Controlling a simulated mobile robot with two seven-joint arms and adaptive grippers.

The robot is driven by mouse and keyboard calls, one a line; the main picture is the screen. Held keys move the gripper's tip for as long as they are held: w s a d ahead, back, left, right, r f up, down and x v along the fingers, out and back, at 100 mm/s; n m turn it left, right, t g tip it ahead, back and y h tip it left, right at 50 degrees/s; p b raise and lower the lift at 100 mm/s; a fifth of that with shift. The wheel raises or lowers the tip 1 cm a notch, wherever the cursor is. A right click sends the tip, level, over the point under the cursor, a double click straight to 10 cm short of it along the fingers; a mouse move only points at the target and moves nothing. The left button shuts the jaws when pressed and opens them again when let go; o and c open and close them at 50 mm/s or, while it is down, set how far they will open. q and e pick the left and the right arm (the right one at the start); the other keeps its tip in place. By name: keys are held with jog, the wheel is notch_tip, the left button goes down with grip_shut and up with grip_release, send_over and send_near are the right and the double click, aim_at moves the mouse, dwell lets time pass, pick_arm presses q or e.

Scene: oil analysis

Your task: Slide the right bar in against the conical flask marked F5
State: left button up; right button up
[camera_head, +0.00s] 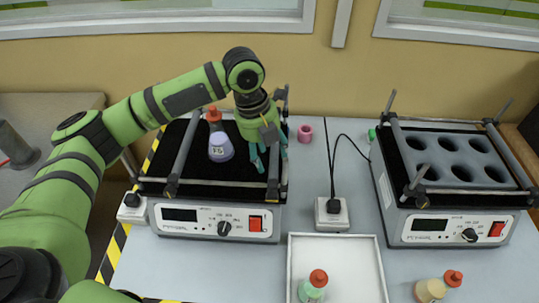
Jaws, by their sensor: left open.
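The conical flask marked F5 (221,143) stands upright on the black top of the left shaker (218,220). It has a red-orange stopper and a bluish-violet lower part with a label. The right bar (272,175) runs front to back near the shaker's right edge, with a clear gap between it and the flask. The left bar (185,150) runs to the left of the flask. My left gripper (263,162) points down just beside the right bar, to the right of the flask. Its teal fingers are open, and the wrist hides the bar's back part. My right gripper is not in view.
A second shaker (452,226) with a grey holed block stands at the right. A white tray (337,250) with a green flask (312,290) is at the front. A yellowish flask (430,290) lies near the right front.

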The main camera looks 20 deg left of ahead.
pick_arm(q)
jog(key=shift+w+d+f, duration=0.1)
jog(key=shift+w+f, duration=0.05)
jog(key=shift+f, duration=0.75)
jog(key=shift+d+f, duration=0.1)
jog(key=shift+f, duration=0.15)
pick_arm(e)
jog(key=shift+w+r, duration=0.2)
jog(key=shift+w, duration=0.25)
pick_arm(q)
jog(key=shift+c, duration=0.4)
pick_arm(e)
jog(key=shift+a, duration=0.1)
